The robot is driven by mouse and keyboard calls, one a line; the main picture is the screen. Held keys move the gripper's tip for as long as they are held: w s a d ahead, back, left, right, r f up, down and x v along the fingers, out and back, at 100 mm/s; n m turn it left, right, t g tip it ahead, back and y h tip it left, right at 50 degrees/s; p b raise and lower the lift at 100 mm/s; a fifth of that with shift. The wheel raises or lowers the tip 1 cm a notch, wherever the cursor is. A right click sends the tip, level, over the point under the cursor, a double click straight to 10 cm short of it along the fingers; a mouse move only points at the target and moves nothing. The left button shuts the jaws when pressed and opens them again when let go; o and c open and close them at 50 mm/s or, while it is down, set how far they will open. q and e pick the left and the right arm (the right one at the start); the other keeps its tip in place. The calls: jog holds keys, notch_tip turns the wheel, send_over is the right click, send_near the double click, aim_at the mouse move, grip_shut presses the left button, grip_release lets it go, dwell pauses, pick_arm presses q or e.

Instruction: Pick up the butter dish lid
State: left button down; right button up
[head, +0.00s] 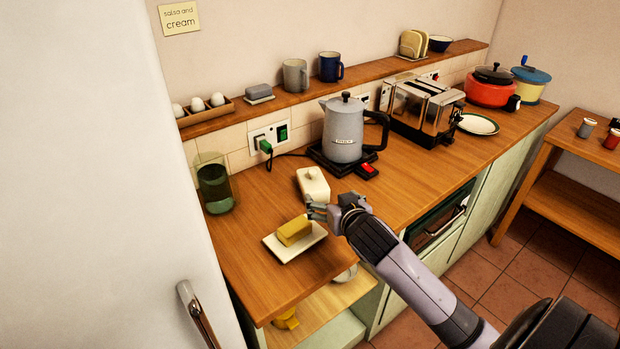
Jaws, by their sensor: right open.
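The butter dish lid (313,183) is a cream-white cover with a small knob on top. It sits on the wooden counter, apart from its dish. The butter dish (282,250) is a white rectangular plate nearer the counter's front edge, with a yellow block of butter (294,230) on it. My right gripper (314,211) is open, just in front of the lid and beside the butter. Its fingers point left. I cannot tell whether a finger touches the lid. My left gripper is not in view.
A grey kettle (343,130) stands on a black base behind the lid. A green glass (215,188) stands at the left by the white fridge (90,180). A toaster (422,108) and a white plate (478,124) are further right.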

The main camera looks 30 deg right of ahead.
aim_at(314, 182)
jog(key=x, duration=0.5)
jog(key=shift+w+p, duration=0.35)
jog(key=shift+p, duration=0.05)
jog(key=x, duration=0.4)
jog(key=shift+w+d+f, duration=0.1)
jog(key=shift+w+f, duration=0.1)
jog(key=shift+w, duration=0.05)
jog(key=p+x, duration=0.1)
jog(key=x, duration=0.3)
jog(key=shift+w, duration=0.2)
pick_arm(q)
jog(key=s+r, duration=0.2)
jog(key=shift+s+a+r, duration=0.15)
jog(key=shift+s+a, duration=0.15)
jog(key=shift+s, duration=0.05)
pick_arm(e)
jog(key=shift+w+f, duration=0.15)
jog(key=shift+w, duration=0.25)
jog(key=shift+c, duration=0.2)
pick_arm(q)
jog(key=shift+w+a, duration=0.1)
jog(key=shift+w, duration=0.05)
pick_arm(e)
jog(key=c, duration=1.4)
